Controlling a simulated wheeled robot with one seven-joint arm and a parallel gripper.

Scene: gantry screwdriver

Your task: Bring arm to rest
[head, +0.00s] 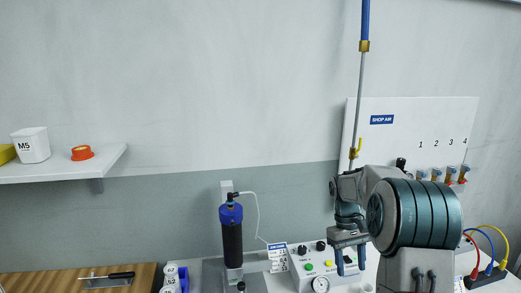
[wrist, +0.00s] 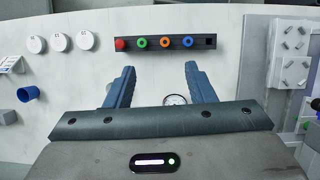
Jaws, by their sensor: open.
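My gripper (head: 349,258) hangs folded in front of the control box at the lower right of the head view. In the wrist view my gripper (wrist: 160,85) shows two blue fingers spread wide apart with nothing between them. The black and blue screwdriver (head: 231,235) stands upright at the left of the control box, apart from my gripper, with a pale hose at its top.
The control box (head: 308,262) has buttons and a gauge. A wall shelf (head: 60,170) holds a white M5 cup (head: 31,145) and an orange ring (head: 82,153). A wooden board (head: 60,283) lies at lower left. Colored hoses (head: 489,250) rise at right.

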